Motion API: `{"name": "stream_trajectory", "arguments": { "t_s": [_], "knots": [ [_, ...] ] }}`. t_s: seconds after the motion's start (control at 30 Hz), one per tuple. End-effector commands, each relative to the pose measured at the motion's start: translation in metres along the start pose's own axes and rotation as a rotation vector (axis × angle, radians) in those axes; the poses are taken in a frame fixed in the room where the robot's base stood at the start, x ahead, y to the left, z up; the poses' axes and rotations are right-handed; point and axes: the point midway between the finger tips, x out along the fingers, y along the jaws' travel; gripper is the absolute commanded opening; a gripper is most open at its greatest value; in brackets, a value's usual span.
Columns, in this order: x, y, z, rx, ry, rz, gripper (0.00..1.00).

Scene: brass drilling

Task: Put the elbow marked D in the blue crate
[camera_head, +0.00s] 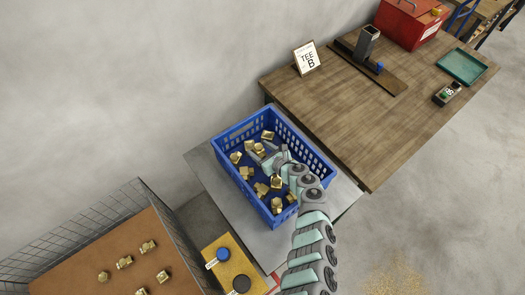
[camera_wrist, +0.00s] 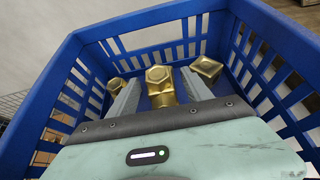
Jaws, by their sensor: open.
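The blue crate (camera_head: 240,189) stands on a grey table and holds several brass fittings. My gripper (camera_head: 262,157) reaches down into it with its fingers open. In the wrist view, a brass fitting (camera_wrist: 160,86) with a hexagonal end shows between my two open fingers (camera_wrist: 160,95). I cannot tell whether either finger touches it. Another fitting (camera_wrist: 206,67) lies right of the right finger, and one (camera_wrist: 115,84) is partly hidden at the left finger. No letter D is readable on any fitting.
A wire-sided bin (camera_head: 75,262) at lower left holds several brass fittings. A yellow panel (camera_head: 228,248) with a blue and a dark button sits beside the crate. The wooden bench (camera_head: 340,115) carries a sign reading TEE B (camera_head: 306,58), a red box (camera_head: 408,22) and a green tray (camera_head: 461,67).

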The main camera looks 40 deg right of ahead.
Motion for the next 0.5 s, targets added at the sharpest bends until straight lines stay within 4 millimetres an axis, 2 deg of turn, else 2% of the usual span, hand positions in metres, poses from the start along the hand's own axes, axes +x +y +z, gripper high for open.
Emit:
{"name": "stream_trajectory", "arguments": {
  "t_s": [0.1,0.17,0.5],
  "knots": [
    [-0.003,0.000,0.006,0.002,0.000,-0.001,0.58],
    [-0.006,-0.001,0.002,-0.003,0.002,-0.001,0.58],
    [-0.041,-0.002,0.000,-0.005,0.003,-0.002,0.58]
  ]
}}
